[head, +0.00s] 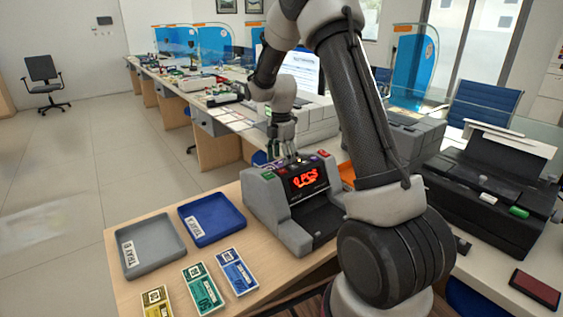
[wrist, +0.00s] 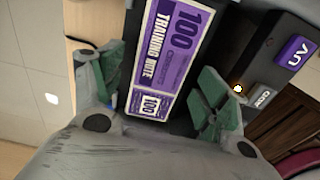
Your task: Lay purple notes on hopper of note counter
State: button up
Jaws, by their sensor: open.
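The grey and black note counter (head: 262,200) stands on the wooden counter, its red display reading "0 PCS". My gripper (head: 286,155) points down over the top rear of the machine. In the wrist view the purple notes (wrist: 163,50), marked 100 Training Note, lie on the dark hopper surface (wrist: 222,35) of the machine. My gripper is open, with one green-padded finger on either side of the notes and a visible gap to each.
A grey tray (head: 126,261) and a blue tray (head: 188,237) sit empty left of the machine. Yellow (head: 157,301), green (head: 203,288) and blue notes (head: 237,270) lie in front of them. A black printer (head: 490,185) stands at right. A purple UV button (wrist: 297,52) is close to my right finger.

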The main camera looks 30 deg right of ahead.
aim_at(282, 164)
jog(key=s+r+m+t, duration=0.1)
jog(key=s+r+m, duration=0.15)
jog(key=r, duration=0.65)
jog(key=s+r+m, duration=0.1)
jog(key=s+r, duration=0.3)
jog(key=r, duration=0.4)
jog(key=s+a+r+m+t, duration=0.1)
jog(key=s+r+m+t, duration=0.2)
jog(key=s+m, duration=1.3)
jog(key=s, duration=1.2)
jog(key=shift+a+m, duration=0.2)
jog(key=shift+m, duration=0.15)
